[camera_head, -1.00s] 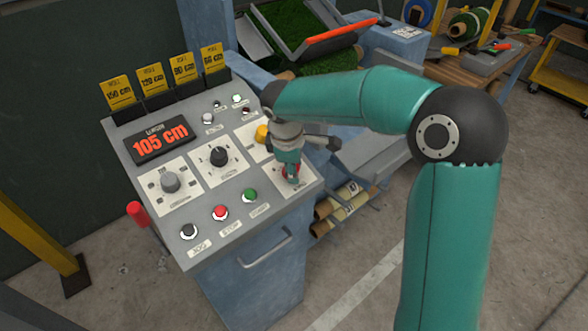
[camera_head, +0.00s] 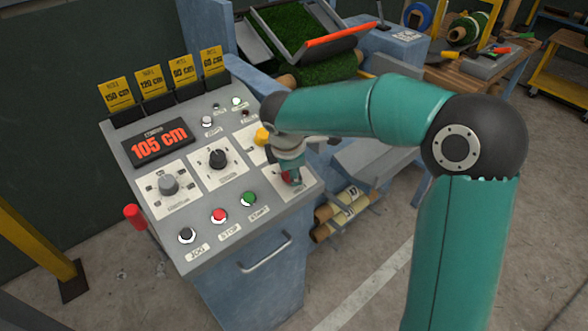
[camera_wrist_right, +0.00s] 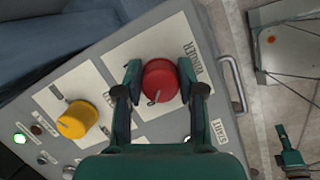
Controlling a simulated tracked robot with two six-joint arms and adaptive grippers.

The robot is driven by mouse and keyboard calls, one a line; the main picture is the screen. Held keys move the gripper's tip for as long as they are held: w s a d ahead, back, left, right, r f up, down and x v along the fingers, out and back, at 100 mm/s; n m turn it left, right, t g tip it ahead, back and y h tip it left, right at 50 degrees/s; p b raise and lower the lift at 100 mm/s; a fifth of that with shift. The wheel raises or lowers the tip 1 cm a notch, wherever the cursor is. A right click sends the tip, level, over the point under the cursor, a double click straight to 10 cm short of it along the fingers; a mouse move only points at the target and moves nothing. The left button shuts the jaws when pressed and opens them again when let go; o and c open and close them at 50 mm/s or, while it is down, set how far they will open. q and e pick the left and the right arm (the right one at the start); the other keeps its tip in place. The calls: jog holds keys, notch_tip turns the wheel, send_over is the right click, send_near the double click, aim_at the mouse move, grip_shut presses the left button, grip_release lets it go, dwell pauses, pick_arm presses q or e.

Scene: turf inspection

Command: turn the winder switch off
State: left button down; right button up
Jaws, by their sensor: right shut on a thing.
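The winder switch is a red round knob (camera_wrist_right: 160,80) on a white plate marked WINDER (camera_wrist_right: 190,57), at the control panel's corner. A small metal key-like piece sticks out of the knob's lower left in the right wrist view. My right gripper (camera_wrist_right: 160,68) has one finger on each side of the knob and is shut on it. In the head view my right gripper (camera_head: 291,176) covers most of the knob (camera_head: 287,176) at the panel's lower right. The switch's position marks cannot be read.
A drawer handle (camera_head: 265,252) juts from the cabinet front.

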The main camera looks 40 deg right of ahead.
jog(key=o, duration=1.1)
jog(key=shift+o, duration=0.2)
jog(key=shift+r, duration=0.1)
jog(key=v, duration=1.1)
jog(key=shift+a+r, duration=0.2)
jog(key=shift+r, duration=0.15)
jog(key=shift+s, duration=0.1)
